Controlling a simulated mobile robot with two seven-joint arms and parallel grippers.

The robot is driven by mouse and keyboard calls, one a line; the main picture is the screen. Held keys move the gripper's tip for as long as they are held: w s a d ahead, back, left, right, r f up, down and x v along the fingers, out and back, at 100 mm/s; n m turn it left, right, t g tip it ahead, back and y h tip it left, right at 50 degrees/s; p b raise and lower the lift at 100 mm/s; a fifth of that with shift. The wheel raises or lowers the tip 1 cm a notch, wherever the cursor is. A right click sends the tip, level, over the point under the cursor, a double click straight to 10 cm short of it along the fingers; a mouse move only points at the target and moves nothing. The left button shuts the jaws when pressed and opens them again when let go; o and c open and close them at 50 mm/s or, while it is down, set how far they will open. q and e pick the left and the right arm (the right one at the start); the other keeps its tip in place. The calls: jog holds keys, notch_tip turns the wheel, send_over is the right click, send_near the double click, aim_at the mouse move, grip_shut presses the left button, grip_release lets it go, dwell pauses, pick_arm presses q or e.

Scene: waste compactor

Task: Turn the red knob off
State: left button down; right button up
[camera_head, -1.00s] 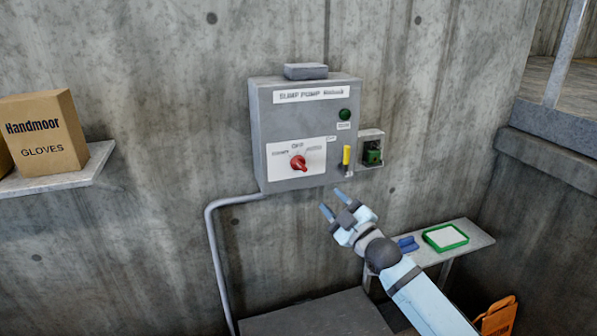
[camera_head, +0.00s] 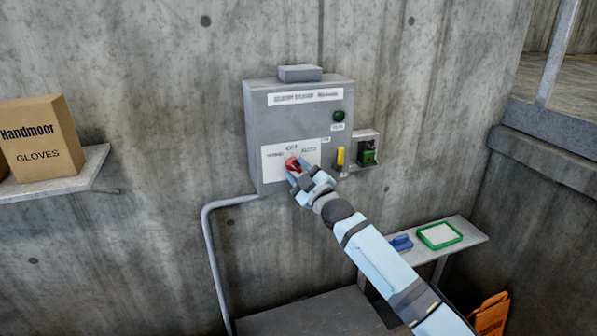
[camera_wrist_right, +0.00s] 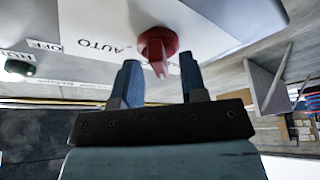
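The red knob (camera_head: 291,163) sits on a white label plate (camera_head: 310,150) on the front of a grey control box (camera_head: 262,125) on the wall. The plate reads OFF at the top and AUTO at the right; the left word is blurred. My right gripper (camera_head: 299,178) is at the knob, partly covering it. In the right wrist view the two blue fingertips (camera_wrist_right: 160,72) are spread, with the end of the red knob (camera_wrist_right: 158,45) between them and gaps showing on both sides. I cannot tell which word the knob points at. My left gripper is not in view.
A yellow switch (camera_head: 340,157) and a green part in a small grey housing (camera_head: 367,150) are just right of the gripper. A green indicator (camera_head: 338,116) is above. A small shelf (camera_head: 465,236) is lower right; a glove box (camera_head: 40,138) stands at left.

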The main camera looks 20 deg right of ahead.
grip_shut()
jog(key=shift+f+m, duration=0.1)
jog(key=shift+m, duration=0.3)
jog(key=m+t+h, duration=0.1)
jog(key=m+h, duration=0.1)
jog(key=m, duration=0.2)
jog(key=shift+a+m, duration=0.1)
jog(key=shift+m, duration=0.3)
jog(key=shift+m+t+h+p, duration=0.3)
jog(key=shift+m+h, duration=0.55)
jog(key=shift+m, duration=0.8)
jog(key=shift+m+t+h+p, duration=0.25)
jog(key=shift+m+h, duration=0.6)
jog(key=shift+m, duration=0.8)
grip_release()
